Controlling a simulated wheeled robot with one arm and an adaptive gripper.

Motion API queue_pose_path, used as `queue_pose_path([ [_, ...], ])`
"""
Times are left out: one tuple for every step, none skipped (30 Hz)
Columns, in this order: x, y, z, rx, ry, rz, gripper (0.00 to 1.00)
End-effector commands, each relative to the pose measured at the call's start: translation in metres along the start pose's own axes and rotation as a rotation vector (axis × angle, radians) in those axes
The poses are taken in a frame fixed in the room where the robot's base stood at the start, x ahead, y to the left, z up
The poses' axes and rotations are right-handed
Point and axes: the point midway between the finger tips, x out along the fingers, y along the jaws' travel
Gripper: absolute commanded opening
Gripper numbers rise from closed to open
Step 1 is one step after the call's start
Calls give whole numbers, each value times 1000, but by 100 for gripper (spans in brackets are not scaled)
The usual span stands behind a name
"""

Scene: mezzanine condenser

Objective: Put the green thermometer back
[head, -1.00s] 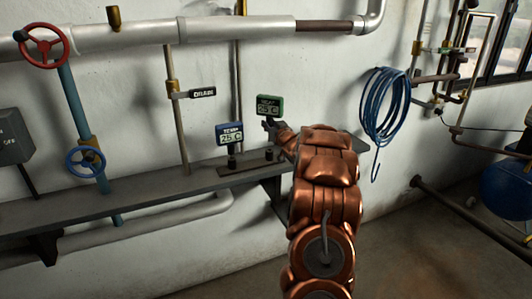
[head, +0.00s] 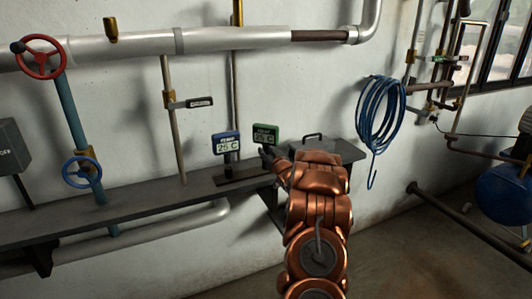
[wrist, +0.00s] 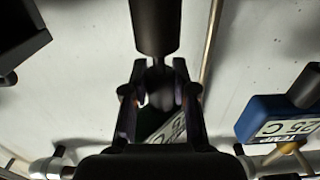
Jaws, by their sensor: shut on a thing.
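The green thermometer (head: 265,134) is held up at the back wall, its display facing out. My gripper (head: 268,154) is shut on it just below the display. In the wrist view my gripper (wrist: 160,98) closes on its narrow neck, with a black cylinder (wrist: 155,25) beyond and part of the display (wrist: 168,130) between the fingers. The blue thermometer (head: 227,143) stands upright to its left, on a dark base plate (head: 232,180) on the shelf. It also shows in the wrist view (wrist: 280,118). Whether the green thermometer's lower end touches the plate is hidden.
The dark shelf (head: 120,213) runs along the wall. A dark case with a handle (head: 340,150) stands at its right end, close behind my arm. A vertical pipe (head: 172,120) with a label rises left of the thermometers. A blue hose coil (head: 380,115) hangs to the right.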

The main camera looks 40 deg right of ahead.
Motion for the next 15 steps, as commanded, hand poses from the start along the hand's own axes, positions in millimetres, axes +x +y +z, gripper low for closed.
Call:
queue_pose_path([
  [0,0,1,0,0,0,0],
  [0,0,2,0,0,0,0],
  [0,0,3,0,0,0,28],
  [0,0,2,0,0,0,31],
  [0,0,2,0,0,0,34],
  [0,0,2,0,0,0,38],
  [0,0,2,0,0,0,42],
  [0,0,2,0,0,0,45],
  [0,0,2,0,0,0,49],
  [0,0,2,0,0,0,52],
  [0,0,2,0,0,0,52],
  [0,0,2,0,0,0,52],
  [0,0,2,0,0,0,52],
  [0,0,2,0,0,0,52],
  [0,0,2,0,0,0,52],
])
